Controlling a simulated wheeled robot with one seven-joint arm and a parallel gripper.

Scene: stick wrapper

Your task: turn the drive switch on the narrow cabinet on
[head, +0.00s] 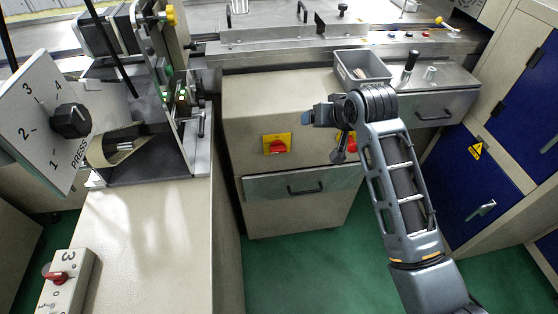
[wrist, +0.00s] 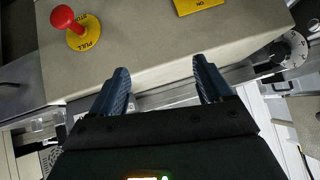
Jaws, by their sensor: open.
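The narrow cabinet (head: 240,110) is beige and stands mid-picture in the head view. Its front carries a red rotary switch (head: 278,146) on a yellow plate; the knob's setting is too small to read. In the wrist view the switch's yellow plate (wrist: 197,5) is cut off by the top edge, with upside-down "ON" lettering and the knob out of frame. My gripper (head: 309,116) is up and right of the switch in the head view, apart from it. In the wrist view the two fingers of my gripper (wrist: 161,70) are spread, with nothing between them.
A red mushroom button (wrist: 62,17) on a yellow plate sits on the same cabinet, partly behind my arm in the head view. A drawer handle (head: 305,188) is below the switch. A grey bin (head: 362,68) stands behind my wrist. Green floor (head: 300,265) lies open in front.

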